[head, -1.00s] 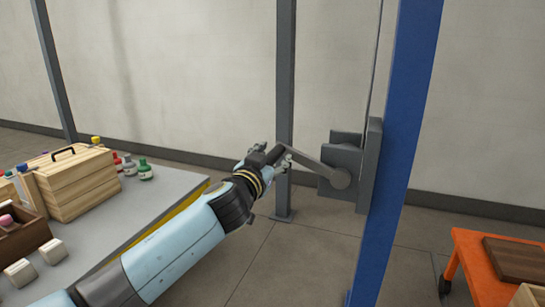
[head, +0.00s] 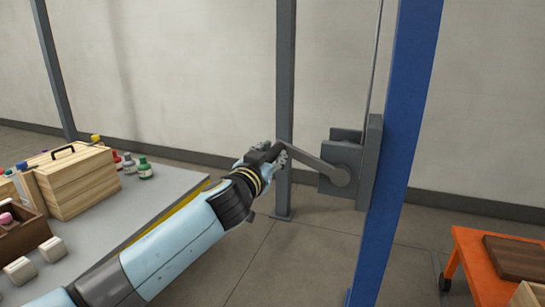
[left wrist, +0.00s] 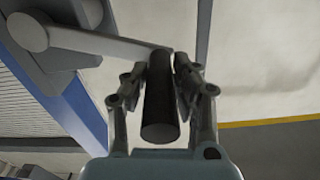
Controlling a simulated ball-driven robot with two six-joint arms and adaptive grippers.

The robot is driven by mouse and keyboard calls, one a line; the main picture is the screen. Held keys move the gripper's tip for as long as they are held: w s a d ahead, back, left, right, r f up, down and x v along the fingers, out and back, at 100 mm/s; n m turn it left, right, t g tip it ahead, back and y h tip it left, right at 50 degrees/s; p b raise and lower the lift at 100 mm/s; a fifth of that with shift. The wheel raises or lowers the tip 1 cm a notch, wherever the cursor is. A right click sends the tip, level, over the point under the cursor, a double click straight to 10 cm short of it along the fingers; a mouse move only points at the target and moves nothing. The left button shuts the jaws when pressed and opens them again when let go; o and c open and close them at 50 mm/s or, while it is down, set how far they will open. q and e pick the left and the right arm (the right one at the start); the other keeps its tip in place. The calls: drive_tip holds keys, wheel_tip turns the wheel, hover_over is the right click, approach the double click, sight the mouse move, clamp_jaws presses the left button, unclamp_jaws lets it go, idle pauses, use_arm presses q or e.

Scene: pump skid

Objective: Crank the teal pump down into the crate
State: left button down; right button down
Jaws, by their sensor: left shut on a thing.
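My left gripper (head: 268,157) is shut on the dark handle of the crank. In the left wrist view the black cylindrical handle (left wrist: 161,105) sits between the two fingers of my left gripper (left wrist: 161,85). The grey crank arm (head: 312,163) runs from the handle to a round hub on the grey winch box (head: 342,158), which is fixed to the blue post (head: 398,150). A thin cable (head: 374,60) rises from the winch. The teal pump and the crate it goes into are not in view. My right gripper is not in view.
A grey table (head: 120,215) at the left holds a wooden toolbox (head: 80,183), bottles (head: 145,169) and white blocks. A grey post (head: 285,100) stands behind the handle. An orange cart (head: 470,262) with a brown board stands at the lower right.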

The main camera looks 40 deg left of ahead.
use_arm(q)
wheel_tip(320, 180, down, 10)
drive_tip(key=n+b, duration=0.7)
drive_tip(key=b, duration=0.9)
drive_tip(key=shift+f+n+b, duration=0.25)
drive_tip(key=shift+n+b, duration=0.05)
drive_tip(key=shift+b, duration=0.1)
drive_tip(key=shift+r, duration=0.1)
drive_tip(key=c, duration=1)
unclamp_jaws()
drive_tip(key=shift+c, duration=0.2)
drive_tip(key=shift+s, duration=0.1)
drive_tip(key=v, duration=1.1)
drive_tip(key=shift+s, duration=0.4)
drive_tip(key=shift+d, duration=0.15)
